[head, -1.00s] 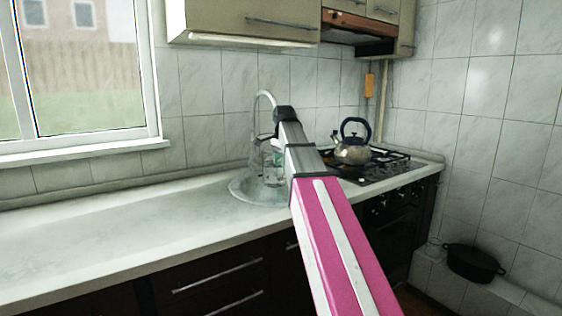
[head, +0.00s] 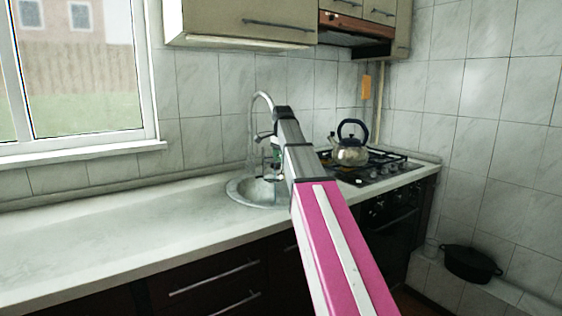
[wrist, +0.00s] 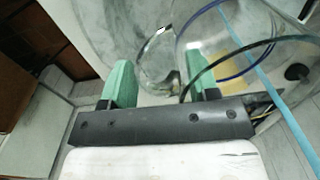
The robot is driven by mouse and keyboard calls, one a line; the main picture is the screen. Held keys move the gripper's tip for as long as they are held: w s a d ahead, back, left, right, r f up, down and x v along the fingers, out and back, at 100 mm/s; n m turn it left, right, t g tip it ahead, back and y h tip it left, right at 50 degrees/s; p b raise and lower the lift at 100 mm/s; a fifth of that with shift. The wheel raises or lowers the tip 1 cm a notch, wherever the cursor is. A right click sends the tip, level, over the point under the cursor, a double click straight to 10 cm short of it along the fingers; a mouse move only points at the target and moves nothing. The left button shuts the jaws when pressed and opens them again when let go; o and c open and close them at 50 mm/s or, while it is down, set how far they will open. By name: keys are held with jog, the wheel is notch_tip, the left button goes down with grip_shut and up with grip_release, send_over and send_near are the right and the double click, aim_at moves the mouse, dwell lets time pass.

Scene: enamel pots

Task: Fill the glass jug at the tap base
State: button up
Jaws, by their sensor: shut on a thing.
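The clear glass jug with a blue rim (wrist: 222,48) fills the upper middle of the wrist view. My gripper's green fingers (wrist: 163,82) are shut on it on its handle side; the exact contact is hard to see through the glass. In the head view my gripper (head: 275,158) is over the sink's right side, mostly hidden behind my pink and grey arm, and the jug can barely be made out. The curved metal tap (head: 262,97) stands behind the round sink (head: 255,192). A faint streak shows below its spout. The water level cannot be told.
A kettle (head: 350,148) stands on the gas hob (head: 385,167) right of the sink. The counter (head: 110,225) left of the sink is clear. Wall cupboards (head: 245,22) hang above. A light-blue strip (wrist: 275,90) crosses the wrist view.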

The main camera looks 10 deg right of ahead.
jog(key=shift+w+d, duration=0.25)
jog(key=shift+w, duration=0.7)
jog(key=shift+w+d, duration=0.25)
jog(key=shift+w, duration=0.65)
jog(key=shift+w+d, duration=0.25)
jog(key=shift+w, duration=0.7)
dwell(5.2)
